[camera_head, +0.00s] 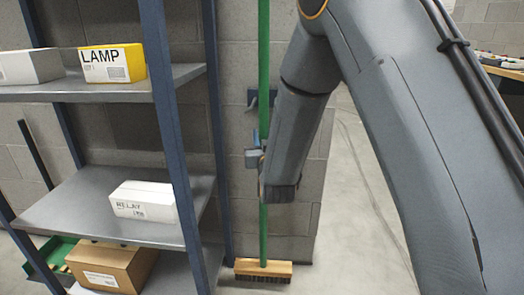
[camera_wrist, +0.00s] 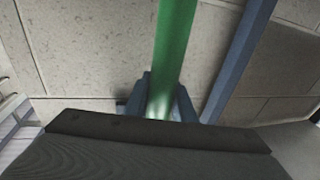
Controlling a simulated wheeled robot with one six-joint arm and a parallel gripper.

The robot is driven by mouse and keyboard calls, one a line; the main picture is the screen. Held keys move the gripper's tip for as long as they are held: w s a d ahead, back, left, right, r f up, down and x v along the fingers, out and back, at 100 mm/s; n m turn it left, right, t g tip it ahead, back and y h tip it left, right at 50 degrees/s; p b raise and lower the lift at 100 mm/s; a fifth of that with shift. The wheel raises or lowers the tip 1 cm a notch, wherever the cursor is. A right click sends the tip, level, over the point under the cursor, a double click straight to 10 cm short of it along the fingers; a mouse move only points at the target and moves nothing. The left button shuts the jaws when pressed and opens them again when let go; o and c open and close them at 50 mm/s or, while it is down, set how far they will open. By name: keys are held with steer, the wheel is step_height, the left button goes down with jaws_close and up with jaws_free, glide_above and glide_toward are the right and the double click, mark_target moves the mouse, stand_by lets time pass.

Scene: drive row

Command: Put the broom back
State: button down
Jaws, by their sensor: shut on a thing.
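The broom (camera_head: 264,214) has a long green handle and a wooden head with dark bristles. It stands upright in front of the grey block wall, its head at floor level. My gripper (camera_head: 262,160) is shut on the handle around mid-height. A blue-grey wall bracket (camera_head: 253,101) shows behind the handle, above my gripper; I cannot tell whether the handle sits in it. In the wrist view the green handle (camera_wrist: 175,50) runs up from between my gripper's fingers (camera_wrist: 160,100). The top of the handle is out of view.
A blue-framed shelf rack (camera_head: 184,160) stands close on the left, with a LAMP box (camera_head: 105,64), a RELAY box (camera_head: 143,200) and a cardboard box (camera_head: 108,268). Its post is near the broom head. Open floor (camera_head: 350,230) lies to the right of the wall's end.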

steer(key=f, duration=0.1)
steer(key=f+b, duration=0.1)
steer(key=f, duration=0.2)
steer(key=shift+w+f+b, duration=0.25)
steer(key=shift+f+b, duration=0.05)
steer(key=shift+b, duration=0.05)
steer(key=shift+f, duration=0.15)
steer(key=c, duration=1.5)
jaws_free()
steer(key=shift+f, duration=0.1)
